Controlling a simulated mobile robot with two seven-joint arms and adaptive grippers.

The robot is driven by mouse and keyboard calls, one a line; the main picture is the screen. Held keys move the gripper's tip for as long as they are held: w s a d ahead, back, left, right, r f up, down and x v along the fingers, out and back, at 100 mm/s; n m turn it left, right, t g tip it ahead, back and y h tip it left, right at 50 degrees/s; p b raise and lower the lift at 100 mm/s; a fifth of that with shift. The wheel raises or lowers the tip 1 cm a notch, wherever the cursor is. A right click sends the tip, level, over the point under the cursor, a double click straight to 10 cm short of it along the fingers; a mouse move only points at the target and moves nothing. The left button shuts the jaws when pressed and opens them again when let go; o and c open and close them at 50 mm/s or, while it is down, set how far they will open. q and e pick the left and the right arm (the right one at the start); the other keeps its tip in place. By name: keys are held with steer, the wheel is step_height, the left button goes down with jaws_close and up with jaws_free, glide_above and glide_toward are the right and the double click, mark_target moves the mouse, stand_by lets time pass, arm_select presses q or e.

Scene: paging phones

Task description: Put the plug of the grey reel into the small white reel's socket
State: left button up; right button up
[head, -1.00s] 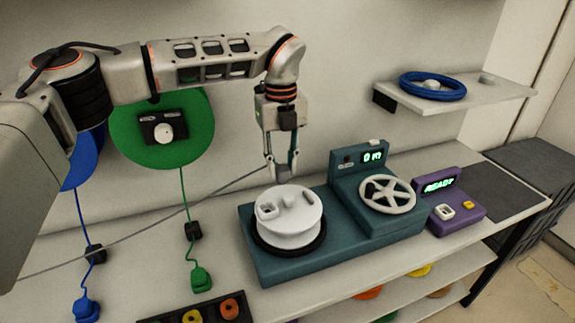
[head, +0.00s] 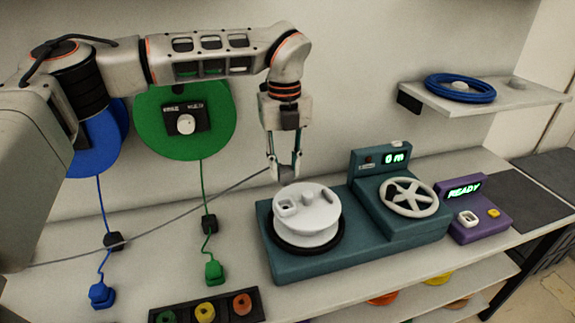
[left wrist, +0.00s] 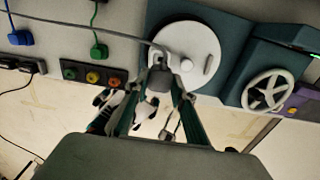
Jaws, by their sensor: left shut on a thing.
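The small white reel (head: 318,212) sits on a teal winder base (head: 300,266), with a small square socket (head: 286,207) on its top. My left gripper (head: 285,176) points down just above and behind that socket. It is shut on the grey plug, which shows between the fingers in the left wrist view (left wrist: 158,78). A grey cable (head: 180,228) runs from the plug to the left. The plug appears apart from the socket, but the exact gap is unclear. The grey reel is out of view or hidden behind my arm. My right gripper is not in view.
A green reel (head: 158,135) and a blue reel (head: 104,150) hang on the wall, their plugs down on the bench. A black tray (head: 250,303) of coloured rings is at the front. The winder's handwheel (head: 408,197) and a purple READY box (head: 482,228) stand right.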

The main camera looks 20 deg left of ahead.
mark_target(286, 184)
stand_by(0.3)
arm_select(q)
steer(key=shift+f+b, duration=1.3)
steer(key=shift+f, duration=1.25)
steer(key=shift+f, duration=0.8)
steer(key=shift+f, duration=0.45)
